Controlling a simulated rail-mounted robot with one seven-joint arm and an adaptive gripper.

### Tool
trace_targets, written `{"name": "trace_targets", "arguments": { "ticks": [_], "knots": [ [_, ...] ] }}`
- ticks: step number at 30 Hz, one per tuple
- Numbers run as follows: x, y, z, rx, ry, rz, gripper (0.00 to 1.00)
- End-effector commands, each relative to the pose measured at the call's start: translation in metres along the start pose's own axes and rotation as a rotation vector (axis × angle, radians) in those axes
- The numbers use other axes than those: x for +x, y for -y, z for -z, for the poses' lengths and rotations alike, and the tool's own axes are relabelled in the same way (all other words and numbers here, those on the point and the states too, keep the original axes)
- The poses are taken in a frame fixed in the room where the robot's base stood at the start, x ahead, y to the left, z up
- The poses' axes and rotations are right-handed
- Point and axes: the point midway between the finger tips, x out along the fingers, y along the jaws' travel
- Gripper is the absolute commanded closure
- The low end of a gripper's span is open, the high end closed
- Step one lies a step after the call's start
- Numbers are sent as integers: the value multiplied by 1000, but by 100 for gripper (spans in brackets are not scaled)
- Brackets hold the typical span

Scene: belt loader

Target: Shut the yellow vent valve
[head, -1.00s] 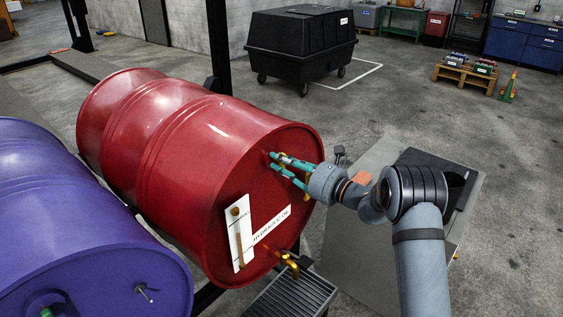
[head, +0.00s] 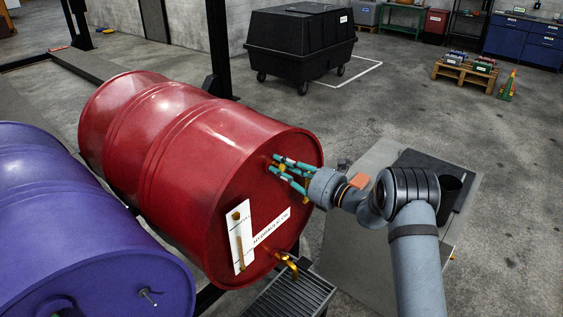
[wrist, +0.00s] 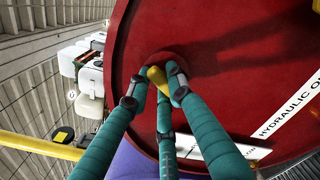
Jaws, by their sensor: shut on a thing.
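The yellow vent valve (wrist: 155,76) shows in the wrist view as a yellow lever at a round red boss on the end of the red drum (head: 222,150). My gripper (head: 272,163) has teal fingers and reaches the upper part of that drum end from the right. In the wrist view my gripper (wrist: 155,88) is shut on the valve, with fingertips on both sides of it and another finger below. The fingers hide part of the valve, and I cannot tell its exact turn angle.
A brass tap (head: 288,263) sticks out low on the drum end above a grate (head: 291,297). A white gauge plate (head: 241,240) and a label (head: 271,227) are on the drum end. A purple drum (head: 80,225) lies at left. Open floor spreads behind.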

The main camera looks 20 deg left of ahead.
Motion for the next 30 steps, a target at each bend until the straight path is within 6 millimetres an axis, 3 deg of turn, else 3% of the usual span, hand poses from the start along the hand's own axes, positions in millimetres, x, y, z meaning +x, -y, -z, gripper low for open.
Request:
{"name": "trace_targets", "arguments": {
  "ticks": [30],
  "knots": [
    [0,6,-3,904,-1,0,100]
  ]
}}
